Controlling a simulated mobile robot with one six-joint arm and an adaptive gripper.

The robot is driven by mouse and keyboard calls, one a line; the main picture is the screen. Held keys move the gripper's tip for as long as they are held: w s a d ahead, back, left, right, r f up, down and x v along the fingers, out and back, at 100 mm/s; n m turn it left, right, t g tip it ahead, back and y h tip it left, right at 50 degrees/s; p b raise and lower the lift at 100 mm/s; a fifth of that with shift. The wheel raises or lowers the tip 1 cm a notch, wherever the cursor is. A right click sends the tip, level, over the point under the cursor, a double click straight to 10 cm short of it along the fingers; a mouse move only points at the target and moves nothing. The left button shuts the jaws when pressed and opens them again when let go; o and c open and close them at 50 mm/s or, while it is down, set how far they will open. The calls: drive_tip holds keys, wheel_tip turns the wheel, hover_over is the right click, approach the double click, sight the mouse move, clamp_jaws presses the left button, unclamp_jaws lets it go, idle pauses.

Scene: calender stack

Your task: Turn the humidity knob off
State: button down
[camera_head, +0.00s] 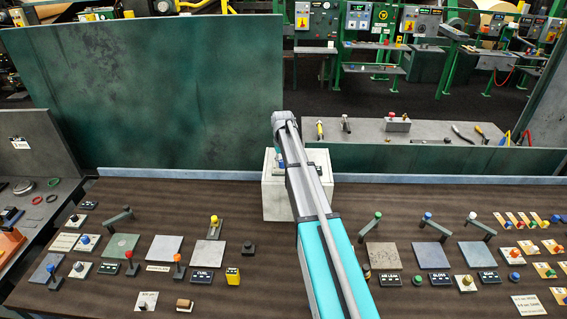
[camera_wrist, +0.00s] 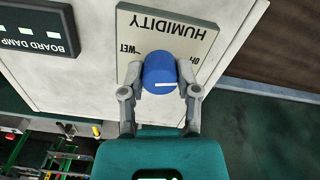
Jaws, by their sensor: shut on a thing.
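The humidity knob (camera_wrist: 160,73) is a blue round knob with a white pointer line, seen in the wrist view on a cream plate (camera_wrist: 185,32) marked HUMIDITY, WET and OFF. The plate appears upside down there. My gripper (camera_wrist: 160,88) is shut on the knob, one finger on each side. The white line lies near the knob's lower edge, close to level in the picture. In the head view my arm reaches over the desk to the pale box (camera_head: 285,200) and hides the knob and most of the box's top.
A dark BOARD DAMP panel (camera_wrist: 38,28) sits beside the plate. The brown desk (camera_head: 130,195) carries several levers, buttons and plates on both sides of my arm. A tall green panel (camera_head: 150,90) stands behind, left of my arm.

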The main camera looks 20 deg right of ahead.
drive_tip(key=shift+s, duration=0.2)
drive_tip(key=shift+c, duration=1.7)
unclamp_jaws()
drive_tip(key=shift+w, duration=0.1)
